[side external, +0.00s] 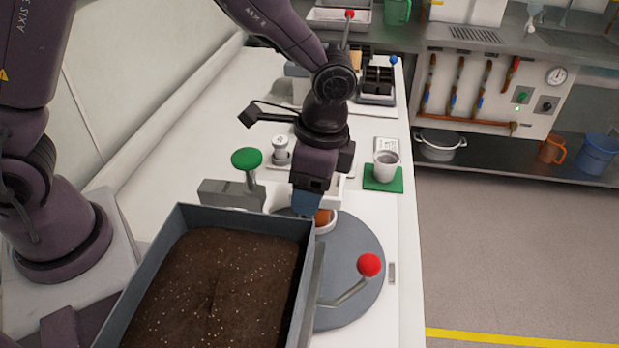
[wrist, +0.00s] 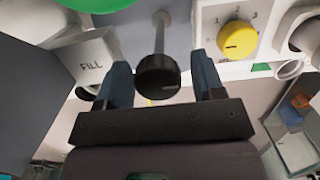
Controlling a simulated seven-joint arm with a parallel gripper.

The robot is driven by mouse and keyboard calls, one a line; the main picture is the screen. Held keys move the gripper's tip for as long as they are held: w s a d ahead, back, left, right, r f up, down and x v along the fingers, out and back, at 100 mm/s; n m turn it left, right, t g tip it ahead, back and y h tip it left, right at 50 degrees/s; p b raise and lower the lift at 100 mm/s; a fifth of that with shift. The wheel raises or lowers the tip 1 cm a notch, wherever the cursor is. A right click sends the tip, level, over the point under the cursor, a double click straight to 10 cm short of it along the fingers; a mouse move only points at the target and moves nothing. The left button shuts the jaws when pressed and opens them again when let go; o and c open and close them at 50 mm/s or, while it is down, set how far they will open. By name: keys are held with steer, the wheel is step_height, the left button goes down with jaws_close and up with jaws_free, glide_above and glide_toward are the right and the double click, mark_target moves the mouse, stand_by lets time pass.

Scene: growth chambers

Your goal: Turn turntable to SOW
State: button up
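The turntable (side external: 352,240) is a grey disc on the white bench. A bent metal handle with a red ball (side external: 369,265) sticks out at its right front. A tray of dark soil hides its left part. I see no SOW mark. My gripper (side external: 308,208) points down over the disc's back left edge, away from the red ball. In the wrist view its two blue fingers (wrist: 161,86) are wide apart. A black knob on a metal rod (wrist: 158,76) shows between them, with gaps on both sides.
The deep soil tray (side external: 251,222) stands close in front. A green knob on a post (side external: 247,158) rises left of my gripper. A white cup (side external: 386,165) stands on a green mat behind right. The wrist view shows a FILL block (wrist: 90,65) and a yellow dial (wrist: 238,39).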

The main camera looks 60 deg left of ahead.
steer(key=shift+d+r, duration=0.1)
steer(key=shift+r, duration=3.4)
